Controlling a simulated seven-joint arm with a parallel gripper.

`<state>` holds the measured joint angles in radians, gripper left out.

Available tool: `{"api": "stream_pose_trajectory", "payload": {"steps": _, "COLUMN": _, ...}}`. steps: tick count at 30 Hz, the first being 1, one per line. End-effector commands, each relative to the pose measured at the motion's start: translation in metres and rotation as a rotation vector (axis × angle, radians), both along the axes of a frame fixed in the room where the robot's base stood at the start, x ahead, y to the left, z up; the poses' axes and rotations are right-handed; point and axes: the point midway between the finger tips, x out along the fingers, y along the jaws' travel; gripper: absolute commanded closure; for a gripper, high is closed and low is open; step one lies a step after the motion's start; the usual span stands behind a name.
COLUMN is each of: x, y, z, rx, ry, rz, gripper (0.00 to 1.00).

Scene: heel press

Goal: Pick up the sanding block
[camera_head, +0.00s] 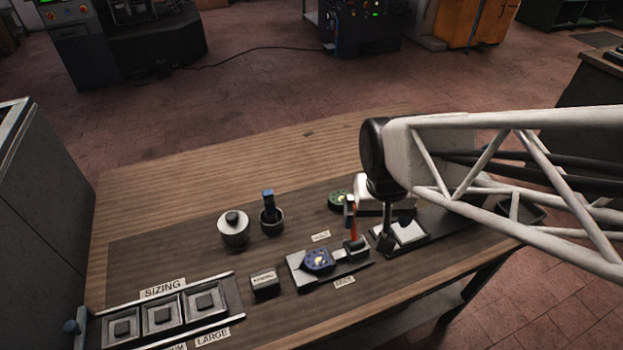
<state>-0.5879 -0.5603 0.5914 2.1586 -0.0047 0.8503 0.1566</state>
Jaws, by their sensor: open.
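I cannot tell for certain which thing is the sanding block. A small dark grey block with a pale lettered face (265,285) stands on the bench mat, right of the sizing tray; its lettering is too small to read. A pale, flat-topped piece (411,232) lies on a dark plate at the right of the mat. My gripper (385,243) points down just left of that pale piece, well right of the small dark block. It is open, and I see nothing held. Its fingers are small and dark, and whether they touch anything is unclear.
A sizing tray (228,318) with dark square pieces is at front left. A lidded pot (233,228) and a dark cup with a blue-topped tool (271,218) stand behind. A fixture with a blue dial (318,261) and a red-handled tool (353,222) are near centre. The wooden bench (200,175) is clear behind.

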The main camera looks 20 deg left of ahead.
Motion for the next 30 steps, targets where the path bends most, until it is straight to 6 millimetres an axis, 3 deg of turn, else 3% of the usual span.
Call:
{"api": "stream_pose_trajectory", "payload": {"steps": 14, "x": -0.031, "y": 0.101, "z": -0.058, "rx": -0.027, "ry": 0.040, "rz": 0.164, "gripper": 0.02}}
{"api": "stream_pose_trajectory", "payload": {"steps": 24, "x": -0.071, "y": 0.165, "z": -0.105, "rx": -0.050, "ry": 0.063, "rz": 0.275, "gripper": 0.02}}
{"api": "stream_pose_trajectory", "payload": {"steps": 30, "x": -0.094, "y": 0.192, "z": -0.128, "rx": -0.062, "ry": 0.072, "rz": 0.326, "gripper": 0.02}}
